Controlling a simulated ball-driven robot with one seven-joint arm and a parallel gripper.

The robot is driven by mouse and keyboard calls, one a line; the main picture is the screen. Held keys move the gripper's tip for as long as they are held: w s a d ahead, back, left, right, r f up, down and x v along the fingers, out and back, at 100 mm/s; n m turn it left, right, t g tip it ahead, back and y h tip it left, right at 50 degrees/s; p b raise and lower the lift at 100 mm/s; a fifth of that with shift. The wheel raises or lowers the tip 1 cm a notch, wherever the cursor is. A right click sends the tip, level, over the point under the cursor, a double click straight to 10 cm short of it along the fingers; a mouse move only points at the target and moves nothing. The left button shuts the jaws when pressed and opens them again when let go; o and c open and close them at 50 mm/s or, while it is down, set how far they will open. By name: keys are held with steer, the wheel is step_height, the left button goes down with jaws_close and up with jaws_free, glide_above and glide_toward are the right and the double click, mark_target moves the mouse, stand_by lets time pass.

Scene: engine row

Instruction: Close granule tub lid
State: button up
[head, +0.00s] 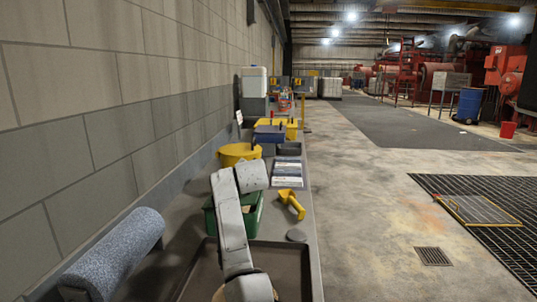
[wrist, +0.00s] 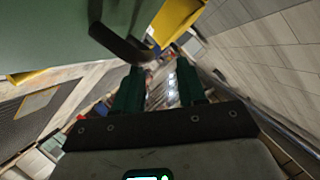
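A green tub (head: 254,218) stands on the bench, partly hidden behind my pale arm; I take it to be the granule tub. I cannot make out its lid or the lid's angle in the head view. In the wrist view a large green surface (wrist: 60,35) with a dark bar-like edge (wrist: 118,40) is close at the upper left, probably part of the tub. My gripper (wrist: 160,82) has its two dark green fingers apart with nothing between them. The dark edge is just beyond the left fingertip; I cannot tell whether they touch. The gripper is hidden in the head view.
A blue-grey roll (head: 115,255) is by the wall at left.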

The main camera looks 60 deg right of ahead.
steer(key=s+a+r+p, duration=0.7)
steer(key=s+r+p, duration=0.2)
steer(key=s+p, duration=0.2)
steer(key=shift+s+r, duration=0.25)
steer(key=shift+s, duration=0.2)
steer(key=shift+a, duration=0.1)
